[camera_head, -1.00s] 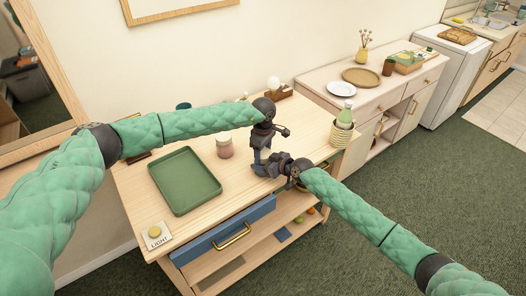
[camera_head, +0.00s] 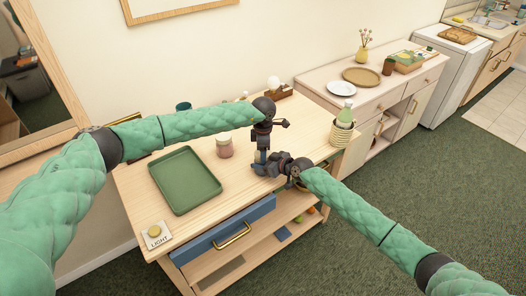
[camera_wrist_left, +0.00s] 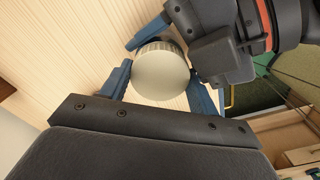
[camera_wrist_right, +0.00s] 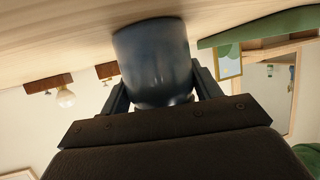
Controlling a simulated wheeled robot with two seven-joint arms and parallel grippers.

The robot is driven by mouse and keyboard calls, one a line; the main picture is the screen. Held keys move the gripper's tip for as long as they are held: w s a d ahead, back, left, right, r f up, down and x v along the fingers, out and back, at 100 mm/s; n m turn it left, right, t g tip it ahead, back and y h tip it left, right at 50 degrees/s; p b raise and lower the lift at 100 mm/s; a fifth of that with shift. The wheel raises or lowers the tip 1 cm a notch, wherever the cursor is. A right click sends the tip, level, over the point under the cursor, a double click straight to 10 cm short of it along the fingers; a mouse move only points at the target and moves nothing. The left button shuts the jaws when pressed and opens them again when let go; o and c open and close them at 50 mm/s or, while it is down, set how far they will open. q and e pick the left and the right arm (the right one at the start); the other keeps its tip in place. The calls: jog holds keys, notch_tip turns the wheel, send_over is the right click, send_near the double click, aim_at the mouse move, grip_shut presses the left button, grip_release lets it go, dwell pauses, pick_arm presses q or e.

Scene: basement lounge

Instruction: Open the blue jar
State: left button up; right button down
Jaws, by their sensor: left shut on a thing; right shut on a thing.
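The blue jar (camera_wrist_right: 153,62) shows in the right wrist view, standing on the wooden tabletop, with my right gripper's (camera_wrist_right: 160,92) fingers on both sides of its body. Its round cream lid (camera_wrist_left: 161,76) with a ridged edge shows in the left wrist view, between the blue fingers of my left gripper (camera_wrist_left: 158,88). In the head view my left gripper (camera_head: 262,143) points down from above and my right gripper (camera_head: 268,168) comes in low from the right. They mostly hide the jar there. I cannot tell whether the lid is loose on the jar.
A green tray (camera_head: 184,181), a pink jar (camera_head: 224,147) and a light switch (camera_head: 155,234) are on the table to the left. A bulb lamp (camera_head: 273,84) is behind the grippers.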

pick_arm(q)
jog(key=o, duration=1.1)
jog(key=shift+r, duration=2.45)
jog(key=shift+c, duration=1.4)
notch_tip(320, 180, up, 2)
jog(key=shift+r+m, duration=0.25)
jog(key=shift+m, duration=0.45)
jog(key=shift+r+m, duration=0.25)
jog(key=shift+m, duration=0.05)
jog(key=shift+f, duration=3.9)
